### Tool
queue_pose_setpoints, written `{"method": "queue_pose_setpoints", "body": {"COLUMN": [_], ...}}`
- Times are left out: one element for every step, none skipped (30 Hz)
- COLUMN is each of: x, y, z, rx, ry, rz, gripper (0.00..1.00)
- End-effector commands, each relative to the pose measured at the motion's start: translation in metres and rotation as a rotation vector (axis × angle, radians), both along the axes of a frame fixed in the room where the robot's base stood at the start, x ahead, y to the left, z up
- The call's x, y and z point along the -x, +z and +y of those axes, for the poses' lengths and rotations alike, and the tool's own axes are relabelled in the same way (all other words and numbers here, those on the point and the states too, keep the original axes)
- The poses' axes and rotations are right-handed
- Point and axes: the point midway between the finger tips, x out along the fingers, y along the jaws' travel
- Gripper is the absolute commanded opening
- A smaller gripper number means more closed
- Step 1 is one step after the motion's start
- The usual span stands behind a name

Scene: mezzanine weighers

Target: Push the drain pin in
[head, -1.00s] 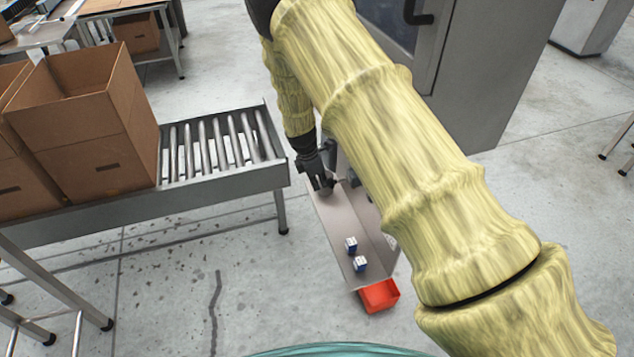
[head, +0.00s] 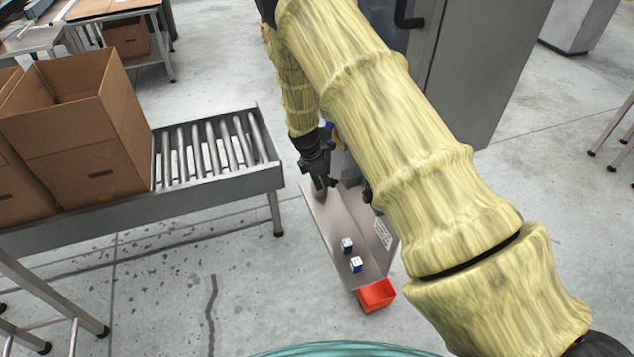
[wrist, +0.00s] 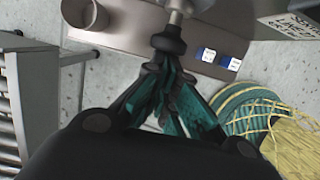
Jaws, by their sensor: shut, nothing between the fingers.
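The drain pin, seen as a black knob (wrist: 169,42) on a short metal shaft, is at the top middle of the wrist view. My gripper (wrist: 168,70) is shut and empty, its teal-padded fingers drawn together. Its tips are right at the knob's near end; I cannot tell whether they touch it. In the head view my gripper (head: 323,190) points down over the far end of a grey tray-like shelf (head: 325,222). I cannot make out the pin in that view.
Two small blue-and-white boxes (head: 347,245) (head: 356,264) sit on the shelf, with a red bin (head: 376,294) at its near end. A roller conveyor (head: 215,180) with cardboard boxes (head: 85,130) stands left. A grey cabinet (head: 470,75) stands behind my arm.

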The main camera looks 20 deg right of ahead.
Motion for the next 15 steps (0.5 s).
{"method": "queue_pose_setpoints", "body": {"x": [0.001,0.001,0.001,0.001,0.001,0.001,0.001,0.001,0.0,0.0,0.0,0.0,0.0,0.0,0.0], "y": [0.0,0.0,0.0,0.0,0.0,0.0,0.001,0.001,0.001,0.001,0.001,0.001,0.002,0.002,0.002], "z": [-0.003,-0.003,-0.003,-0.003,-0.003,-0.002,-0.001,0.0,0.003,0.006,0.009,0.014,0.019,0.023,0.029], "rx": [0.002,0.002,0.003,0.003,0.003,0.003,0.003,0.003,0.003,0.003,0.002,0.002,0.002,0.002,0.001], "ry": [-0.002,-0.002,-0.002,-0.002,-0.002,-0.002,-0.002,-0.002,-0.002,-0.001,0.0,0.001,0.0,-0.001,-0.002], "rz": [0.001,0.001,0.001,0.001,0.001,0.001,0.001,0.001,0.001,0.001,0.001,0.001,0.001,0.001,0.001], "gripper": [0.0,0.0,0.0,0.0,0.0,0.0,0.0,0.0,0.0,0.0,0.0,0.0,0.0,0.0,0.0]}}
